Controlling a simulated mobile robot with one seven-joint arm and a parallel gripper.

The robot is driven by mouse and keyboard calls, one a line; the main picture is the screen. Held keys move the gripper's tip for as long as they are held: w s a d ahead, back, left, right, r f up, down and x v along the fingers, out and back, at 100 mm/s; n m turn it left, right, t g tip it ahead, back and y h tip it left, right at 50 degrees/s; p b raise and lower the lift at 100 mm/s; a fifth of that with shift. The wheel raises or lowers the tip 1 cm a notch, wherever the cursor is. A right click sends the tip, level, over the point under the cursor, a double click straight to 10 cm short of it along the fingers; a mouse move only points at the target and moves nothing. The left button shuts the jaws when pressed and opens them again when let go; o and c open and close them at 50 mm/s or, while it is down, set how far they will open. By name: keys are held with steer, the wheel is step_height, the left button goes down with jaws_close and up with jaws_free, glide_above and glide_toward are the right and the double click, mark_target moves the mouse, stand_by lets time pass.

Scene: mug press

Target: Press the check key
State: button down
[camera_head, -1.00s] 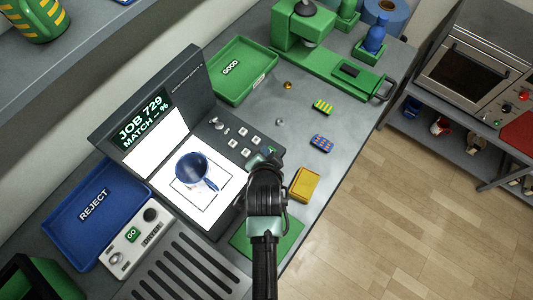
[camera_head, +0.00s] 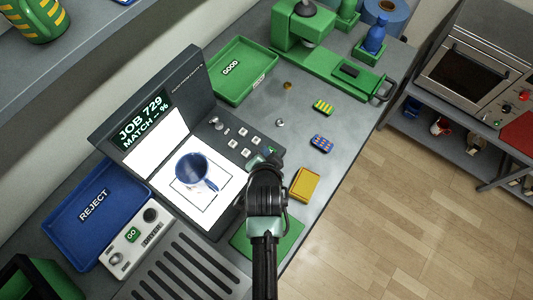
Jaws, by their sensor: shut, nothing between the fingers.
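The check station has an upright screen (camera_head: 145,117) reading "JOB 729 MATCH – %" and a keypad panel (camera_head: 222,138) with several pale keys, such as one key (camera_head: 232,143). A small green key (camera_head: 271,150) at the panel's right end shows just beside my gripper; its marking is too small to read. My gripper (camera_head: 262,161) is shut and empty, pointing down over the panel's right end. It hides part of that end, and I cannot tell whether it touches a key.
A green GOOD tray (camera_head: 262,82) lies behind the station and a blue REJECT tray (camera_head: 70,232) at left. A yellow block (camera_head: 305,184), a blue patterned block (camera_head: 321,143) and a green striped block (camera_head: 323,107) lie to the right. A green press (camera_head: 330,62) stands at the back.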

steer(key=shift+f, duration=0.15)
stand_by(0.4)
steer(key=shift+f, duration=0.3)
steer(key=shift+f+b, duration=0.5)
steer(key=shift+b, duration=0.1)
stand_by(0.7)
steer(key=shift+r, duration=0.15)
steer(key=shift+r+p, duration=0.75)
steer(key=shift+p, duration=0.15)
step_height(320, 180, up, 5)
steer(key=p, duration=0.4)
steer(key=shift+p, duration=0.35)
